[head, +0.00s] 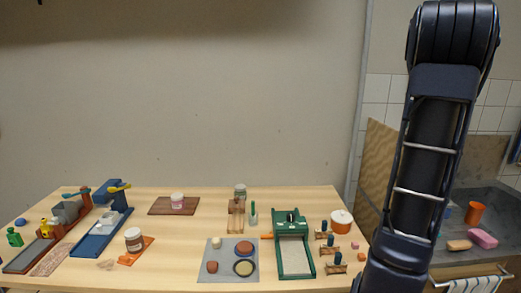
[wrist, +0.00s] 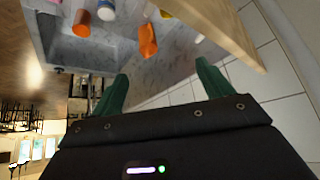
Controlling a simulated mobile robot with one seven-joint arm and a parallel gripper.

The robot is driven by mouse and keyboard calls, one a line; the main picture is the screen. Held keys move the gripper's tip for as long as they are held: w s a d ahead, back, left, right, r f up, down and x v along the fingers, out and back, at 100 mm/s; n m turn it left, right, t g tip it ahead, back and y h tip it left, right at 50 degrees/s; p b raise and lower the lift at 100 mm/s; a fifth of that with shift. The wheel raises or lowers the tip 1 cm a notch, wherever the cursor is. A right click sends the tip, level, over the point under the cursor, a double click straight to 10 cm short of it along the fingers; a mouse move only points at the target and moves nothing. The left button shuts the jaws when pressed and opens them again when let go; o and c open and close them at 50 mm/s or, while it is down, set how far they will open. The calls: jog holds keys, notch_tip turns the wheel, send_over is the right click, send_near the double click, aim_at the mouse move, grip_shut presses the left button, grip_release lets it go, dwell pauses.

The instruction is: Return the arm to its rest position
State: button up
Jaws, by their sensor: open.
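My arm (head: 430,160) stands upright at the right of the head view, in front of the tiled corner. My gripper (wrist: 162,74) shows in the wrist view with its two green fingers spread wide apart. Nothing is between the fingers. The gripper itself cannot be made out in the head view. Beyond the fingertips in the wrist view is a grey sink counter, seen at a tilt.
The wooden table (head: 180,262) holds a green framed tool (head: 291,250), a blue stand (head: 100,232), a grey mat (head: 228,271) and a white tub (head: 341,222). At right, an orange cup (head: 474,212) and a pink sponge (head: 482,238) lie by the sink. A wooden panel (head: 378,165) stands beside my arm.

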jog(key=s+a+r+n+y, duration=0.15)
jog(key=s+a, duration=0.35)
jog(key=a, duration=0.6)
jog(key=s+a+n+y, duration=0.1)
jog(key=s+a+n, duration=0.25)
jog(key=a, duration=0.75)
jog(key=s+a+f+n+y, duration=0.1)
jog(key=s+a+f, duration=0.4)
jog(key=s+a, duration=0.3)
jog(key=s+a+f+n+y, duration=0.1)
jog(key=s+a+f, duration=0.5)
jog(key=s, duration=0.6)
jog(key=shift+s+a+f+n+g, duration=0.2)
jog(key=shift+a+f+n+g, duration=0.1)
jog(key=shift+a+n, duration=0.6)
jog(key=shift+a, duration=0.1)
